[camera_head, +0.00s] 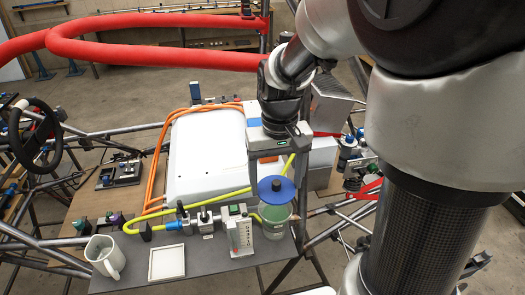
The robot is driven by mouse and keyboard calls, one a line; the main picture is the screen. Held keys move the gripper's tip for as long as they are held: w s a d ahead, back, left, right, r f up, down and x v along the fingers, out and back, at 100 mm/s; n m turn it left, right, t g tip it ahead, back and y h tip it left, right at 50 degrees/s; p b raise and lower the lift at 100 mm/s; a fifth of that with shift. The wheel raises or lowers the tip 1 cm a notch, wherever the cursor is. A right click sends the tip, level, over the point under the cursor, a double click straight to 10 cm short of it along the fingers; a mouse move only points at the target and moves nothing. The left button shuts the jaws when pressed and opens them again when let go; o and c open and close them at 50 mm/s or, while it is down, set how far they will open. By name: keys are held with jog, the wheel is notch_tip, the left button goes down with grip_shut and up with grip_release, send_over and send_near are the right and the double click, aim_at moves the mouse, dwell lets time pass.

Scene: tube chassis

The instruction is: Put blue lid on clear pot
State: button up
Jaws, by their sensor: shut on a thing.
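The blue lid (276,188) is a round disc with a small knob on top. My gripper (274,180) points down and is shut on the lid. The clear pot (274,222) is greenish and see-through and stands on the right end of the dark grey shelf. The lid is over the pot's top and covers most of its opening from this view. Whether the lid touches the rim or hovers just above it, I cannot tell.
On the grey shelf (215,262) a white mug (105,257), a white square tray (167,263) and a flow meter (240,237) stand left of the pot. A yellow hose (222,195) passes close by. A white box (205,150) lies behind.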

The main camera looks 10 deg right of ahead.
aim_at(277, 183)
jog(key=shift+s+f+b, duration=0.15)
jog(key=shift+f+b, duration=0.4)
jog(key=shift+f, duration=0.25)
jog(key=shift+f+b, duration=1.55)
jog(key=shift+f, duration=0.4)
jog(key=shift+f+b, duration=0.35)
jog(key=shift+f, duration=0.25)
jog(key=o, duration=0.6)
jog(key=shift+o, duration=0.7)
notch_tip(277, 183, up, 11)
jog(key=p, duration=0.9)
